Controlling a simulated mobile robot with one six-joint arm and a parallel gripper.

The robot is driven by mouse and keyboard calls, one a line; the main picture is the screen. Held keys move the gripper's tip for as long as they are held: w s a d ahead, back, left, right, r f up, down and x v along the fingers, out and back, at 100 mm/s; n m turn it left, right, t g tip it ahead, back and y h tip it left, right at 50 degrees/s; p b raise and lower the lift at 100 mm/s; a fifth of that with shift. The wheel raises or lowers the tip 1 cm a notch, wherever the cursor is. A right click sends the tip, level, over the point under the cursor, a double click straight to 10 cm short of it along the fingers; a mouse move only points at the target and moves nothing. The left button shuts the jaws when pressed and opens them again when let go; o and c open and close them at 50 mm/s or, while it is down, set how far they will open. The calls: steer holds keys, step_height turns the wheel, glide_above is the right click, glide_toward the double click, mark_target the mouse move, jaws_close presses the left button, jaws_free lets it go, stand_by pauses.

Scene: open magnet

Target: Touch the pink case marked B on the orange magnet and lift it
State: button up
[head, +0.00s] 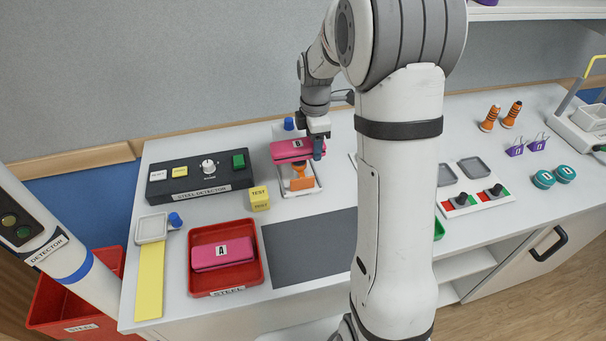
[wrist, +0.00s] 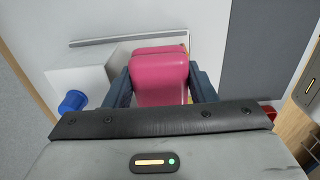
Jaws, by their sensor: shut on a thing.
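The pink case marked B (head: 290,152) is held level over the orange magnet (head: 301,182), which stands on a white base plate (head: 313,190). The case hides the magnet's top, and I cannot tell whether the two touch. My gripper (head: 318,148) is shut on the right end of the case. In the wrist view the pink case (wrist: 160,72) sits between the two dark fingers of my gripper (wrist: 161,88).
A red tray labelled STEEL (head: 258,282) holds a pink case marked A (head: 222,254). The steel detector box (head: 200,185) and a yellow TEST block (head: 259,199) stand left of the magnet. A bare dark grey mat (head: 310,247) lies in front.

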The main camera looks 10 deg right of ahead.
steer(key=shift+r, duration=0.1)
steer(key=shift+r+p, duration=2.15)
steer(key=shift+r, duration=1.05)
